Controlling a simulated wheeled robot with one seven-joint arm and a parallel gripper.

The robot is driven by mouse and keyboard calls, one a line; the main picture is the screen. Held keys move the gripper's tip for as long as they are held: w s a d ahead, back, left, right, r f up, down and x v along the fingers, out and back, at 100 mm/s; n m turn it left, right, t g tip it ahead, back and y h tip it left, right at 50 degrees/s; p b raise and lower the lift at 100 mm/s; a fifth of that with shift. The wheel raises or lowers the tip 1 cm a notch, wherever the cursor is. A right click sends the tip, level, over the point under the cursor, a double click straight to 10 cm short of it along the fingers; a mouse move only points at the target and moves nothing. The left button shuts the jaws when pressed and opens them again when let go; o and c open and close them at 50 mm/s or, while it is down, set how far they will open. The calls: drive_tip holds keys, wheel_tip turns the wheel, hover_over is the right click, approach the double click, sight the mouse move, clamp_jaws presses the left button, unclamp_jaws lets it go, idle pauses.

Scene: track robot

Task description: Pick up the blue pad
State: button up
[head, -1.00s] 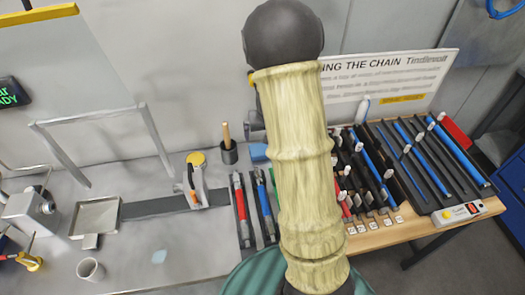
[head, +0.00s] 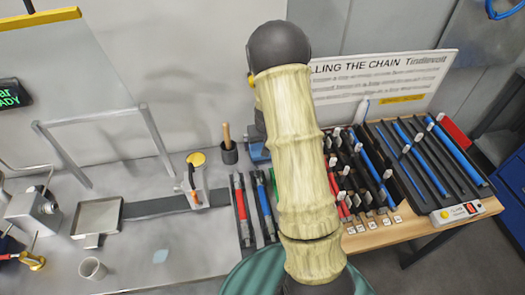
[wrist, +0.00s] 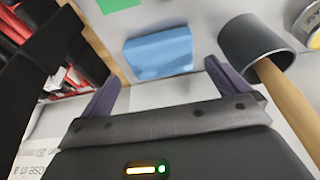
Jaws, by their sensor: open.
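The blue pad (wrist: 158,52) lies flat on the light bench in the wrist view, just beyond my fingertips. In the head view part of the blue pad (head: 259,153) shows beside the dark cup, partly covered by my arm. My gripper (wrist: 162,72) is open, with its two purple fingers apart and nothing between them. The fingers point toward the pad, one toward each side of it; I cannot tell how high above it they are. My fingers are hidden behind my arm in the head view.
A dark cup (wrist: 254,48) with a wooden handle (wrist: 285,100) stands close to my right finger. A green piece (wrist: 117,4) lies beyond the pad. Racks of red, black and blue tools (head: 425,160) stand to the right.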

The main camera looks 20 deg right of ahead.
drive_tip(key=x, duration=0.4)
drive_tip(key=shift+w+p, duration=0.1)
drive_tip(key=shift+p, duration=0.3)
drive_tip(key=c, duration=0.8)
